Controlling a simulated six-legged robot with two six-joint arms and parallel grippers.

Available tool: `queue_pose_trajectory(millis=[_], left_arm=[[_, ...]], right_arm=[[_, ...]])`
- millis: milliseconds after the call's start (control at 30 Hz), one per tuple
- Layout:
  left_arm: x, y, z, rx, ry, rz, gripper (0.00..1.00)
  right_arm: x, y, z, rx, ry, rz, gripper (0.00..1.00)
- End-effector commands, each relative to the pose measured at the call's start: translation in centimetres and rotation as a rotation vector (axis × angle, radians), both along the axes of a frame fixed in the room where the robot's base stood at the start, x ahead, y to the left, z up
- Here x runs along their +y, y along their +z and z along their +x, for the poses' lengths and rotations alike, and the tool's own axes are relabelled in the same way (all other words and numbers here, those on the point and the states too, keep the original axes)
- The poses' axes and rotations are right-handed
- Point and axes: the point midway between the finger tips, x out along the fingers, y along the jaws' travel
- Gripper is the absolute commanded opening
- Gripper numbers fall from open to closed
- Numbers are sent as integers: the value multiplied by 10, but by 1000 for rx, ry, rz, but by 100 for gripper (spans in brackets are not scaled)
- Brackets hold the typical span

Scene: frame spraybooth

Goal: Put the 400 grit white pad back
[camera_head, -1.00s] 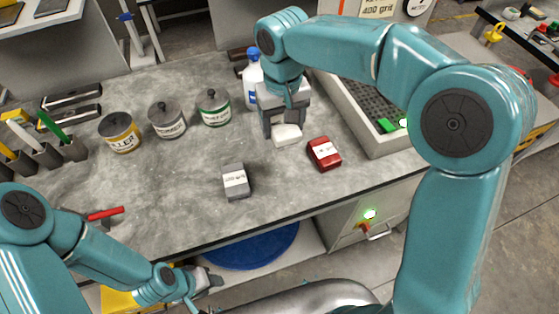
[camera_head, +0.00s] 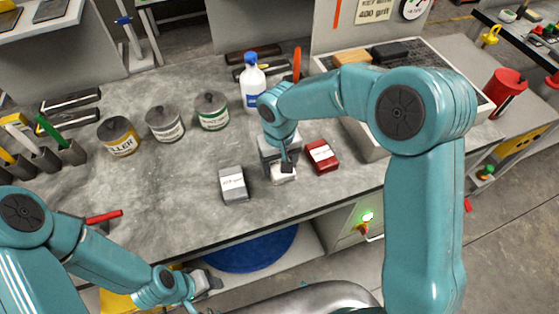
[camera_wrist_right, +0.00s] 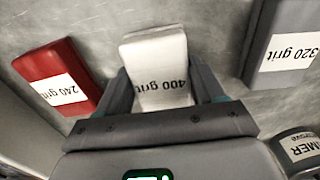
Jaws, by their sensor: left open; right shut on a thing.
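The white 400 grit pad (camera_wrist_right: 157,62) is between the fingers of my right gripper (camera_wrist_right: 178,95), with its label upside down in the right wrist view. In the head view the white pad (camera_head: 283,173) shows just below my right gripper (camera_head: 281,160), low over the bench between the grey and red pads. I cannot tell whether it touches the bench. My left gripper (camera_head: 205,282) is at the bench's front edge, away from the pads; its fingers are small in view, open and empty.
The grey 320 grit pad (camera_head: 233,185) lies to the left and the red 240 grit pad (camera_head: 322,156) to the right. Several tins (camera_head: 165,122) and a white bottle (camera_head: 253,86) stand behind. A tray with a dark grid (camera_head: 435,62) is at the right.

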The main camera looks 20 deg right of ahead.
Motion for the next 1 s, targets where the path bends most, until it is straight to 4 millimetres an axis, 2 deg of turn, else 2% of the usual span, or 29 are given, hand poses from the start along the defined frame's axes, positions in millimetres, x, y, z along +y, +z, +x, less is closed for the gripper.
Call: queue_pose_trajectory(millis=[133,167,233,500,633,767,1000], left_arm=[[0,-5,0,0,0,0,43],[0,-5,0,0,0,0,43],[0,-4,0,0,0,0,43],[0,-3,0,0,0,0,43],[0,1,0,0,0,0,43],[0,-2,0,0,0,0,43],[0,-4,0,0,0,0,43]], right_arm=[[0,-5,0,0,0,0,43],[0,-4,0,0,0,0,71],[0,-3,0,0,0,0,93],[0,-2,0,0,0,0,93],[0,6,1,-2,-1,0,93],[0,30,1,-7,-2,1,93],[1,86,1,-5,-1,1,93]])
